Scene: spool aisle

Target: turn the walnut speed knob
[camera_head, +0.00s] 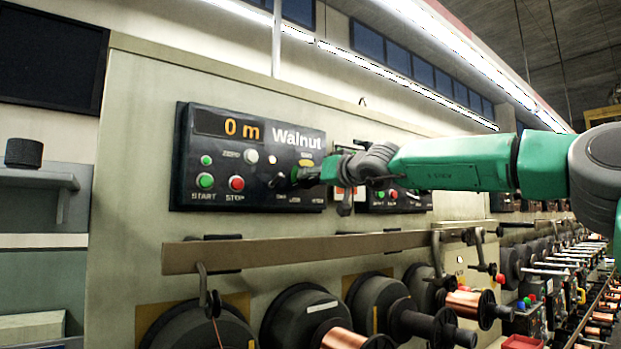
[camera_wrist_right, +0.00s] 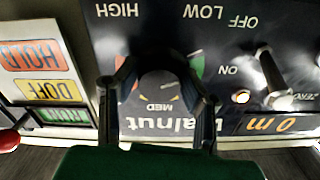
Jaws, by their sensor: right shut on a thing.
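The walnut control panel (camera_head: 250,160) is a dark box on the beige machine face, with a display reading 0 m and the label Walnut. My right gripper (camera_head: 303,176) is at the lower right part of this panel and mostly covers the speed knob in the head view. In the right wrist view the dark round knob (camera_wrist_right: 160,88) sits between the two fingers of my right gripper (camera_wrist_right: 158,80), which is shut on it. That view is upside down; the labels LOW, MED and HIGH lie around the knob. My left gripper is not in view.
A toggle switch (camera_wrist_right: 272,75) marked ON and OFF stands beside the knob. A green start button (camera_head: 205,181) and a red stop button (camera_head: 237,184) are on the panel's left. A rail (camera_head: 300,250) and several spools lie below. Another panel (camera_head: 400,200) is behind my arm.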

